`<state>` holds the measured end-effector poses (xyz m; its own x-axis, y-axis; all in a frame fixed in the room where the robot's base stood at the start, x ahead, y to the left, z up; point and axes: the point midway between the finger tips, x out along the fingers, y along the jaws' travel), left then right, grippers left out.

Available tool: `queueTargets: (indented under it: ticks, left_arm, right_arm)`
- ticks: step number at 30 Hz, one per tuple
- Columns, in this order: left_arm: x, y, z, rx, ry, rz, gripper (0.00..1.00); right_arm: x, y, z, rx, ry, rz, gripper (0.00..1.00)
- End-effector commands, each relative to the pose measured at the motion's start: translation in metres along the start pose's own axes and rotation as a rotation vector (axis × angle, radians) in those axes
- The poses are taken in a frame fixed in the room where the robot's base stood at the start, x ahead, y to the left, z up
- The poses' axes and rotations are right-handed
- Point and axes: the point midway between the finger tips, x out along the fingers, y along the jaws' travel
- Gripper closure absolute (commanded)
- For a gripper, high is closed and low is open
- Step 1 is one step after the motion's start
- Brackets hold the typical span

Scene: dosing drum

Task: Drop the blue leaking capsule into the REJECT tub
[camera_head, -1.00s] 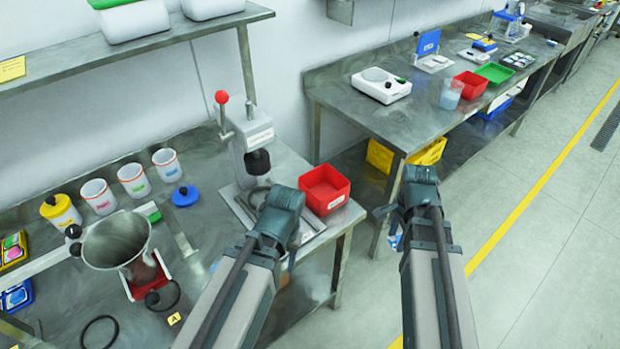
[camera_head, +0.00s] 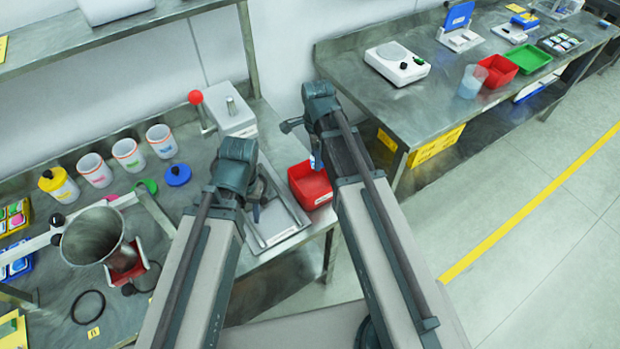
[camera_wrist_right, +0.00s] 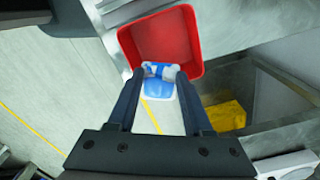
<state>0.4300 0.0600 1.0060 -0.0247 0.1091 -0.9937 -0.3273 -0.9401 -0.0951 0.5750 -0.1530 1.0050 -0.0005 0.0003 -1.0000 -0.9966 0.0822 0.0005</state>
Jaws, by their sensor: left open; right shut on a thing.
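My right gripper (camera_wrist_right: 159,74) is shut on a small blue and white capsule (camera_wrist_right: 158,88), seen between its fingertips in the right wrist view. A red open tub (camera_wrist_right: 172,40) lies just beyond the fingertips there, and the capsule overlaps its near side. In the head view the red tub (camera_head: 312,192) sits at the right end of the near bench, with the blue of the capsule (camera_head: 313,161) just above its back edge. No lettering on the tub is readable. My left gripper (camera_head: 256,208) is open and empty over the press base, left of the tub.
A press (camera_head: 230,112) stands behind the grippers. A steel hopper (camera_head: 95,238), several white cups (camera_head: 128,155) and a blue lid (camera_head: 178,175) are at left. Another red tub (camera_head: 498,70) and a green tray (camera_head: 525,60) stand on the far bench.

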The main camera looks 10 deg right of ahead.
Motion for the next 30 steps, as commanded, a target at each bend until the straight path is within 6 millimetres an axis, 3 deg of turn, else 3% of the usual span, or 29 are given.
queueTargets:
  ticks: [8, 21, 30]
  left_arm:
    - [0.011, 0.001, -0.001, 0.000, 0.000, 0.000, 0.50]
    - [0.057, 0.005, -0.003, -0.002, 0.000, 0.000, 0.50]
    - [0.060, 0.006, -0.004, -0.001, 0.000, 0.000, 0.50]
  right_arm:
    - [0.011, 0.000, 0.000, -0.001, 0.000, 0.000, 1.00]
    - [0.057, 0.000, 0.000, -0.001, 0.000, 0.000, 1.00]
    - [0.060, 0.000, 0.000, -0.001, 0.000, 0.000, 1.00]
